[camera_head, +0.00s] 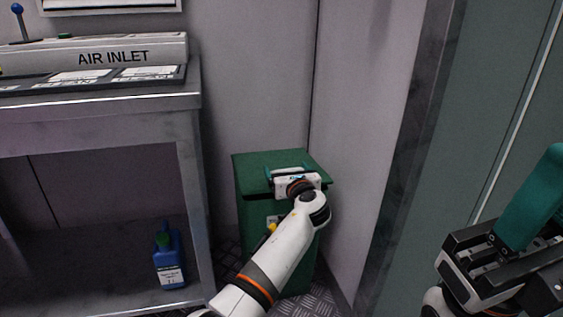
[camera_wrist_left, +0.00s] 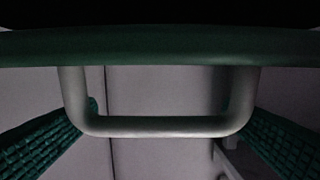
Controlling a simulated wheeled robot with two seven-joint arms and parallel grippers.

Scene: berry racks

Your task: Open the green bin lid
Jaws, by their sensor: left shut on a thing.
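The green bin (camera_head: 254,222) stands on the floor in the wall corner. Its green lid (camera_head: 255,160) looks flat on the bin, and I see no gap. My left gripper (camera_head: 290,175) is at the front part of the lid, with my forearm hiding much of the bin's front. In the left wrist view, the grey U-shaped handle (camera_wrist_left: 165,127) joins the green lid edge (camera_wrist_left: 160,46).
A grey metal bench (camera_head: 100,115) with an "AIR INLET" unit (camera_head: 110,57) stands left of the bin. A blue bottle (camera_head: 169,258) stands under it. A wall (camera_head: 365,110) is close on the bin's right. A grey-green panel (camera_head: 470,110) lies further right.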

